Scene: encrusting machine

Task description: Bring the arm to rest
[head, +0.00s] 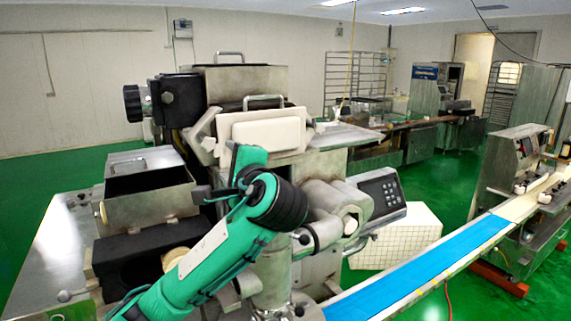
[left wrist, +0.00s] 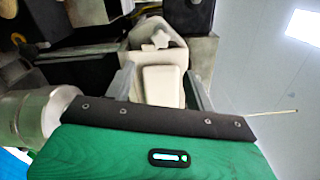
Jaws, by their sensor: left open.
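My left arm comes in from the bottom left, green with a black wrist joint, and reaches up in front of the encrusting machine (head: 240,80). My left gripper (head: 212,174) is in front of the machine's body, below the pale block-shaped part (head: 268,135). In the left wrist view, the two grey fingers of the gripper (left wrist: 162,82) stand wide apart with nothing held between them. A pale machine part (left wrist: 160,87) shows behind the gap; whether the fingers touch it I cannot tell. My right gripper is in neither view.
A blue conveyor belt (head: 425,264) runs from the machine toward the right. A control keypad (head: 380,190) is on the machine's right side. An open metal box (head: 150,185) is at its left. Green floor (head: 420,180) is free between the machine and the back equipment.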

